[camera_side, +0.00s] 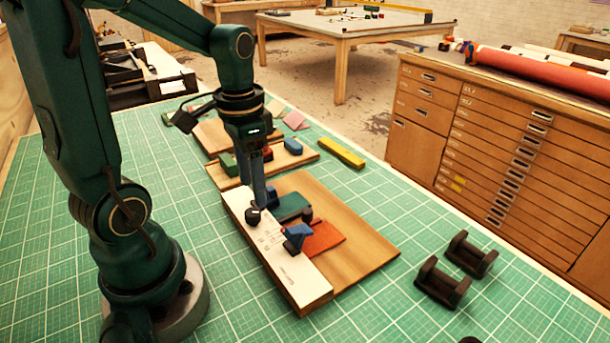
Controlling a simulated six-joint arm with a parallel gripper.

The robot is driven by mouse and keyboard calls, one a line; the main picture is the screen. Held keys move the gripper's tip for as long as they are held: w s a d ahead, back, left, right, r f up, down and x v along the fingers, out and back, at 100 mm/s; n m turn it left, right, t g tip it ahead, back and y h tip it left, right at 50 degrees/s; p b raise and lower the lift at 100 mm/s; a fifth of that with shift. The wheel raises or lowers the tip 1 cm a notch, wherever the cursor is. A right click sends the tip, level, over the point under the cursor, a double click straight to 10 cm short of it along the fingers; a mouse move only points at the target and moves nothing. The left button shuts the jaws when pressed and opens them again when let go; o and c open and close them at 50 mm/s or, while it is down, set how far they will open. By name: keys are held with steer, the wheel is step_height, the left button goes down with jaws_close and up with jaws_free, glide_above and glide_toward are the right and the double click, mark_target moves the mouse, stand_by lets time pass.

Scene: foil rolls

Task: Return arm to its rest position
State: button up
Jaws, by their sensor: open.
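My dark green arm reaches in from the left and bends down at the wrist. My gripper (262,200) points straight down, low over the far part of a wooden board (355,250). Its blue-grey fingers are open, though the gap between them is hard to see from this side. A white printed strip (272,240) runs along the board's left side, with a black knob (253,215) beside the fingers. I cannot tell whether the fingers touch anything. A blue clamp-like piece (297,235) and an orange-red sheet (325,238) lie nearer the camera.
Two black cradles (442,284) (470,254) stand empty on the green cutting mat (215,290) at the right. A yellow bar (341,153) lies behind the board. More wooden boards with small coloured blocks (292,145) sit behind my gripper. A drawer cabinet (500,150) stands beyond the mat.

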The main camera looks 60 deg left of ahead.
steer(key=s+d+r+t, duration=0.3)
steer(key=d+r+t, duration=0.2)
steer(key=d, duration=0.4)
steer(key=shift+s+r+n, duration=0.3)
